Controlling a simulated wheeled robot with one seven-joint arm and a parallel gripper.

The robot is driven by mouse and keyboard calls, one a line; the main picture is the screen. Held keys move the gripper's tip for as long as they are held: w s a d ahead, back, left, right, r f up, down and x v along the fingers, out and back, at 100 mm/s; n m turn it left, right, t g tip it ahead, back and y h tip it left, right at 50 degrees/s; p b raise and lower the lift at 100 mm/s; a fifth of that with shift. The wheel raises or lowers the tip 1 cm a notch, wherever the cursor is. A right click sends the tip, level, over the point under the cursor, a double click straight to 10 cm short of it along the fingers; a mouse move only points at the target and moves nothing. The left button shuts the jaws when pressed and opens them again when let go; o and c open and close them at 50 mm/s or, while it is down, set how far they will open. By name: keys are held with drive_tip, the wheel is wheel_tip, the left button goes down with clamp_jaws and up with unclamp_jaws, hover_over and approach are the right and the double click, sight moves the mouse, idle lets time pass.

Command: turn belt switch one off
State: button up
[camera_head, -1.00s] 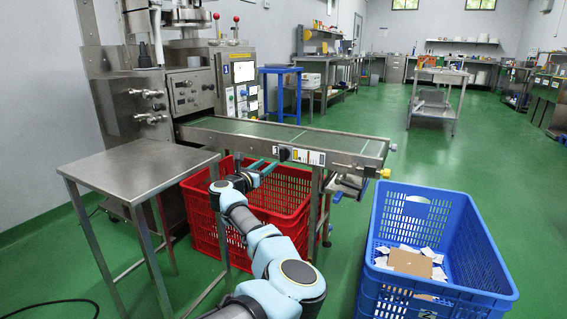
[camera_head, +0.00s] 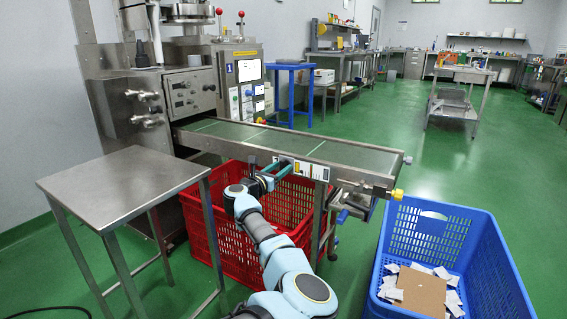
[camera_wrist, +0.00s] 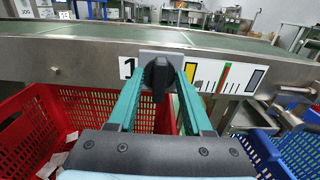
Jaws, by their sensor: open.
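The belt switch is a black rotary knob (camera_wrist: 159,75) on a grey plate on the conveyor's side rail. A "1" label (camera_wrist: 127,68) is just left of it. Its grip looks roughly upright. My gripper (camera_wrist: 158,84) is open, with a teal finger on either side of the knob in the wrist view. I cannot tell whether the fingers touch it. In the head view my gripper (camera_head: 275,170) is at the conveyor's near side, and the switch is mostly hidden there.
The conveyor belt (camera_head: 270,139) runs from the machine (camera_head: 180,90). A red crate (camera_head: 285,215) stands below it. A blue crate (camera_head: 455,225) with packets and cardboard is at the right. A steel table (camera_head: 125,180) is at the left. Green floor is open beyond the conveyor.

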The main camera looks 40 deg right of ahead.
clamp_jaws()
idle(0.4)
